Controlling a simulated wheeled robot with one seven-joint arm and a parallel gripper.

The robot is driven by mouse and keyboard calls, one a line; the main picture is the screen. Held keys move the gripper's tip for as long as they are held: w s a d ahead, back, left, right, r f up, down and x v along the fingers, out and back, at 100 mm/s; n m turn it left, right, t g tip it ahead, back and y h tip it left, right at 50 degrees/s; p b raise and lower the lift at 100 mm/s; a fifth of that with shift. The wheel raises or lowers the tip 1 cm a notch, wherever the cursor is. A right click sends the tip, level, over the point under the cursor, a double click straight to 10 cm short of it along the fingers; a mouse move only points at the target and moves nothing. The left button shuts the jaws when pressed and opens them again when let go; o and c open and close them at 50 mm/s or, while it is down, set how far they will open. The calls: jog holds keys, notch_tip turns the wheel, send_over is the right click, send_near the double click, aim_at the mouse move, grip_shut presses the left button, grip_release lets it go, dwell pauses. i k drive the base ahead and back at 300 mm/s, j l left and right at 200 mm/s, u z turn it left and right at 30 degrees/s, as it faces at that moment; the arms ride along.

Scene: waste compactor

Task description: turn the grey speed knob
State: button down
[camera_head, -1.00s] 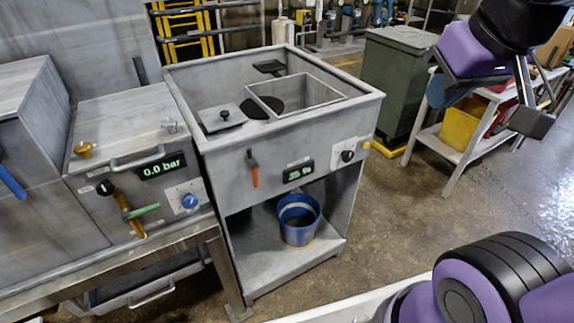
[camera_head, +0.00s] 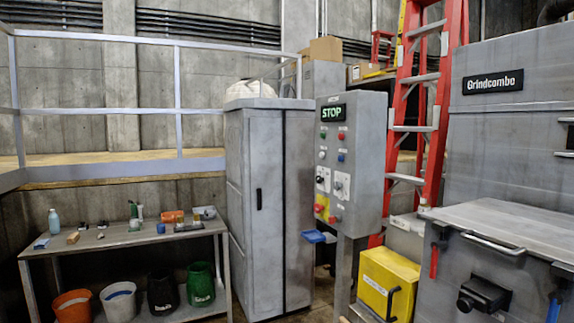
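A grey control cabinet (camera_head: 356,120) on a post stands right of the middle in the head view. It has a lit STOP display, several small buttons and two knobs on white plates. The left knob (camera_head: 320,180) looks dark. The right knob (camera_head: 339,185) looks greyish. Their labels are too small to read, so I cannot confirm which is the speed knob. My gripper is not in view.
A tall grey locker (camera_head: 268,200) stands left of the cabinet. A yellow box (camera_head: 388,284) sits low beside the post. A red ladder (camera_head: 420,110) leans behind. The Grindcombo machine (camera_head: 500,190) fills the right. A workbench (camera_head: 125,238) with several buckets below is at left.

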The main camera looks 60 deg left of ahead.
aim_at(336, 185)
jog(key=u, duration=1.8)
jog(key=i+j, duration=0.8)
jog(key=j, duration=0.25)
jog(key=i+j+z, duration=0.1)
jog(key=i+j, duration=0.7)
jog(key=j, duration=0.25)
